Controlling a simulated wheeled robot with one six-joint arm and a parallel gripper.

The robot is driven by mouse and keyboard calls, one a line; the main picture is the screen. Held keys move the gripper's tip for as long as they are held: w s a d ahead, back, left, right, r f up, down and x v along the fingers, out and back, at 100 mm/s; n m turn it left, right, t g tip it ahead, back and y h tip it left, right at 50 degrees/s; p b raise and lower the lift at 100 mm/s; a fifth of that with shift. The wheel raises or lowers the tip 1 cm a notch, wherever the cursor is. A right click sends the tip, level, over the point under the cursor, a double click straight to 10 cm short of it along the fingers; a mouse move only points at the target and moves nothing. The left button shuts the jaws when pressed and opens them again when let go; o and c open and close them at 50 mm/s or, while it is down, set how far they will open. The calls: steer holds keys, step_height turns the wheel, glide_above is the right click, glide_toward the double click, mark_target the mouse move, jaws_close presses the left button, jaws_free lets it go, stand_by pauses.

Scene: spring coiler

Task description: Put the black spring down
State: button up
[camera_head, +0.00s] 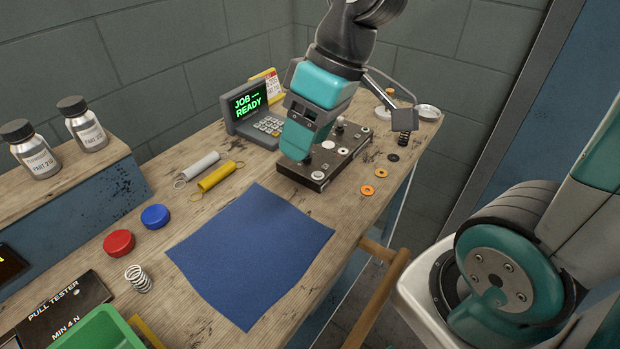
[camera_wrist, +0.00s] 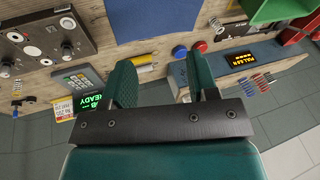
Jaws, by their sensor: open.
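The black spring (camera_head: 403,139) is a small dark coil at the far right end of the wooden bench. It appears to stand upright there, and its upper part is partly covered by a grey block on my arm. My gripper (camera_head: 312,152) has teal fingers and hangs over the black control box, to the left of the spring and apart from it. In the wrist view my gripper (camera_wrist: 153,72) shows its two fingers spread, with nothing held between them. I cannot make out the black spring in the wrist view.
The control box (camera_head: 318,178) with knobs lies below my gripper. A terminal (camera_head: 254,112) reads "JOB READY". Orange washers (camera_head: 368,190) lie near the right edge.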

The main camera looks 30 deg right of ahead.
steer(key=s+a+g, duration=0.1)
steer(key=s+a, duration=0.3)
steer(key=s, duration=0.4)
steer(key=shift+s+a+r+n, duration=0.2)
steer(key=shift+s+a+n, duration=0.1)
steer(key=shift+a, duration=0.1)
stand_by(0.4)
